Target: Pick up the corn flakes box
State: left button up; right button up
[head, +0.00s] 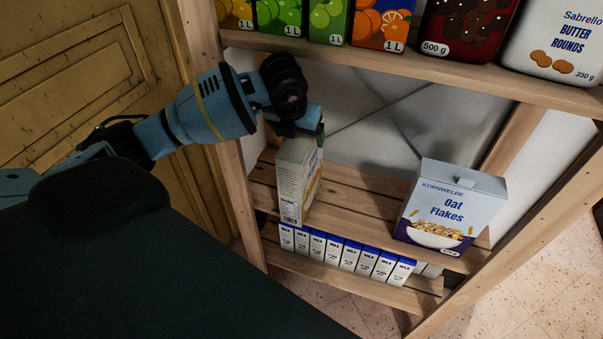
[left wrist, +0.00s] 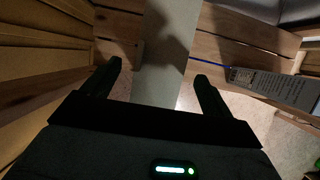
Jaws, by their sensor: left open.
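A pale cereal box (head: 292,187) stands upright at the left of the middle shelf in the head view. Its narrow printed side faces me, and its front, with some orange, shows only at a steep angle. I cannot read its name. My left gripper (head: 306,130) is at the top of this box. In the left wrist view, the open fingers (left wrist: 157,82) lie on either side of the box's pale surface (left wrist: 165,50), with gaps visible. I cannot tell whether either finger touches it. My right gripper is not in view.
An Oat Flakes box (head: 450,207) stands to the right on the same shelf (head: 362,216). Several milk cartons (head: 352,255) line the shelf below. The upper shelf board (head: 400,66), carrying juice cartons and biscuit packs, is close above. A wooden upright (head: 232,150) stands left of the pale box.

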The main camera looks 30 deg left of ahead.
aim_at(300, 138)
pick_arm(q)
jog(key=shift+x, duration=1.55)
jog(key=shift+w, duration=0.1)
jog(key=c, duration=1.3)
